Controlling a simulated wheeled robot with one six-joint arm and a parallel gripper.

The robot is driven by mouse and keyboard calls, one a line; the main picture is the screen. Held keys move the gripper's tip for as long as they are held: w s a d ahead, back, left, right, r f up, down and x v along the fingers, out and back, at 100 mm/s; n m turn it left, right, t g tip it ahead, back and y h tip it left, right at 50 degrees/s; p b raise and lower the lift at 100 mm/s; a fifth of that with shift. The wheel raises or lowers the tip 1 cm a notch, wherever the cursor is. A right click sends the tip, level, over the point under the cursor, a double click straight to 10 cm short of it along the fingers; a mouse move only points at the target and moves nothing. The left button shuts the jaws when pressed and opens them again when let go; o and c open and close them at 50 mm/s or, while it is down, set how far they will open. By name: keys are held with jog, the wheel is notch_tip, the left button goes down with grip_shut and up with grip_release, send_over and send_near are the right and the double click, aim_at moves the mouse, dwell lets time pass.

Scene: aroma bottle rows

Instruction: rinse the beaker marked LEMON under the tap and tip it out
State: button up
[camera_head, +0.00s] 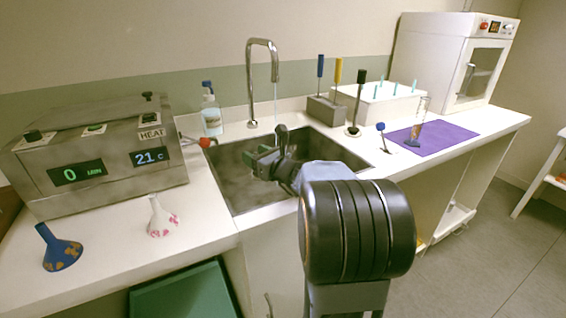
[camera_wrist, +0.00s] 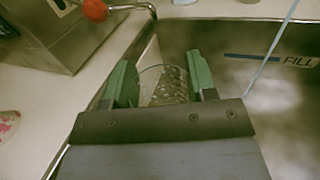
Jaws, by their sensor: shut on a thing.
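My gripper (camera_head: 265,162) is over the sink (camera_head: 238,197), left of and below the tap. In the wrist view my gripper (camera_wrist: 160,84) has its green fingers shut on a clear glass beaker (camera_wrist: 163,86), one finger on each side. No LEMON mark is readable on it, and its lower part is hidden by my gripper. In the head view the beaker cannot be made out. The tap (camera_head: 262,44) runs a thin water stream (camera_head: 275,92), which also shows in the wrist view (camera_wrist: 276,45), to the right of the beaker and apart from it there.
A metal heater box (camera_head: 95,150) stands left of the sink, with a red-ended lever (camera_head: 205,141) near the sink edge. A soap bottle (camera_head: 211,115) is behind. A tool block (camera_head: 325,110) and purple mat (camera_head: 445,136) lie right. FILL marks the sink wall.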

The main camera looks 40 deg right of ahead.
jog(key=shift+r, duration=0.1)
jog(key=s+a+r+p, duration=0.1)
jog(key=a+r+p, duration=0.1)
jog(key=a+r, duration=0.2)
jog(key=shift+s+a+r, duration=0.35)
jog(key=shift+a+r, duration=0.05)
jog(key=shift+r, duration=0.05)
dwell(0.8)
